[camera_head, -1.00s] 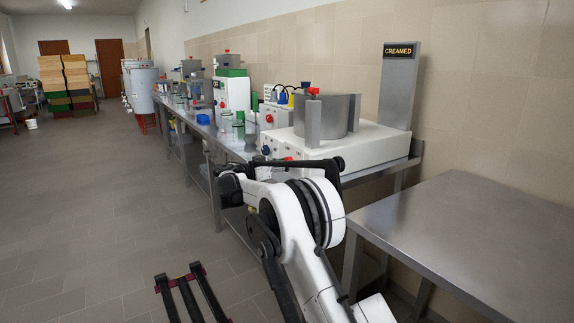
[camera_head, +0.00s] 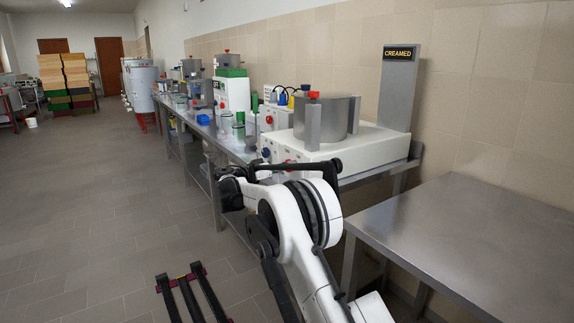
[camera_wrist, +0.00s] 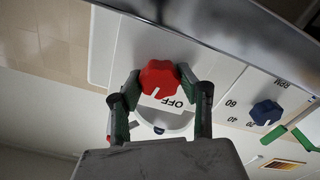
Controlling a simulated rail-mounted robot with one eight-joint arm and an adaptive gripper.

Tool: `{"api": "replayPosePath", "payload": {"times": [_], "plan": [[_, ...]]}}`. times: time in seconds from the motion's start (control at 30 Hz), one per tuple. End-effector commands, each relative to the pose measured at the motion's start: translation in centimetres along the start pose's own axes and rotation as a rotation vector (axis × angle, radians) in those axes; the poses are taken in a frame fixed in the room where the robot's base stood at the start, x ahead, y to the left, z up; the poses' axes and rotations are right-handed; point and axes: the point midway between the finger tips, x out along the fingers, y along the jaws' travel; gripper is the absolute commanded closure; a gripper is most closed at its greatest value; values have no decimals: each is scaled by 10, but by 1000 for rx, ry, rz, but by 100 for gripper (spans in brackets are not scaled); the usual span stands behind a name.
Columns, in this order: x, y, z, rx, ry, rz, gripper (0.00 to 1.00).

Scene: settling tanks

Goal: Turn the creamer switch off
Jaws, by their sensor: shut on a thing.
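A white mark shows on the knob's lower edge, close beside the word OFF (camera_wrist: 172,101). My gripper (camera_wrist: 160,83) has one finger on each side of the knob and is shut on it. In the head view my arm hides the gripper and part of the creamer's front.
A blue knob (camera_wrist: 266,112) with an RPM scale is to the right on the panel. A bare steel table (camera_head: 475,225) stands at the right. A bench with several other machines and jars runs back along the wall. The floor at left (camera_head: 90,200) is clear.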

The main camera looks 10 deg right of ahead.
Motion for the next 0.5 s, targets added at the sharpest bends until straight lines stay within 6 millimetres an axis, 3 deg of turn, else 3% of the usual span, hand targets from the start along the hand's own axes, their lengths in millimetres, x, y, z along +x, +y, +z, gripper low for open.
{"api": "replayPosePath", "payload": {"times": [0.5], "plan": [[0, 0, 0, -478, -1, 0, 91]]}}
